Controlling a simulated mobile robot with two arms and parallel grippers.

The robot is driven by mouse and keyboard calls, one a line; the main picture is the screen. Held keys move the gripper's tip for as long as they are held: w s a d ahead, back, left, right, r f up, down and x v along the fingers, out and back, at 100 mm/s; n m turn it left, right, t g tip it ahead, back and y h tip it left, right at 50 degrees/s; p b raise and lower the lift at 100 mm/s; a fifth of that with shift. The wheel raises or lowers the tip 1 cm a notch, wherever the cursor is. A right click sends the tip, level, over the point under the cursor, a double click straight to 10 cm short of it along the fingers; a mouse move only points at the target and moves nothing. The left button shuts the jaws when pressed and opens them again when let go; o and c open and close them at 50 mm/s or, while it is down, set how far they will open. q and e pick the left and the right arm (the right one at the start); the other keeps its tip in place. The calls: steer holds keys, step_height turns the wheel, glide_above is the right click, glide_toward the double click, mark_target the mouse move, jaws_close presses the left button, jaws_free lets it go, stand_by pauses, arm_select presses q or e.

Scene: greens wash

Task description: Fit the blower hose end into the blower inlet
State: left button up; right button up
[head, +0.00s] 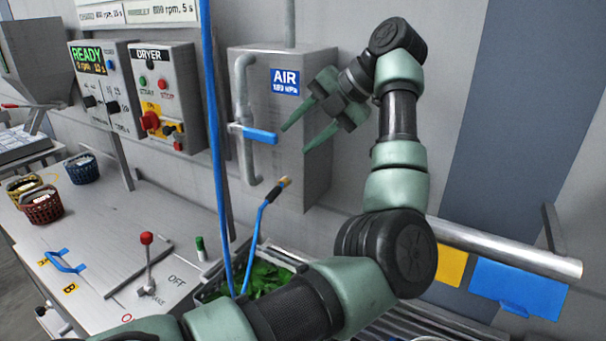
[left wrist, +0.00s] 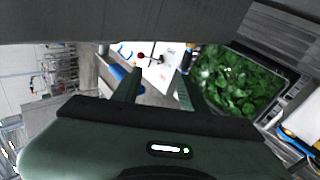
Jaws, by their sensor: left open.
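My left gripper (head: 295,140) is open and empty in the head view, in front of the grey AIR box (head: 312,150) near its blue valve lever (head: 260,136). In the left wrist view its two fingers (left wrist: 157,80) are spread with nothing between them. A blue hose (head: 214,130) hangs down left of the box. A thin blue wand with a brass-coloured tip (head: 284,183) rises from the greens below the gripper, apart from it. I cannot tell which part is the blower hose end, and no blower inlet is clearly identifiable. My right gripper is not in view.
A crate of greens (left wrist: 287,75) lies right in the left wrist view. A red-knobbed lever (head: 147,240) stands on the counter (head: 105,215). The DRYER panel (head: 170,95) is on the wall. A metal pipe (head: 500,248) sticks out at right. Small baskets (head: 42,206) stand at left.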

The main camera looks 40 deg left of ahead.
arm_select(q)
steer(key=f+b, duration=0.1)
steer(key=b, duration=0.8)
glide_toward(275, 193)
steer(key=p+x, duration=0.1)
steer(key=x, duration=0.6)
steer(key=shift+w+a+f, duration=0.1)
steer(key=shift+f, duration=0.05)
steer(key=shift+a+f+p, duration=0.3)
steer(key=shift+a+f, duration=0.15)
steer(key=shift+f, duration=0.1)
jaws_close()
steer(key=shift+s, duration=0.25)
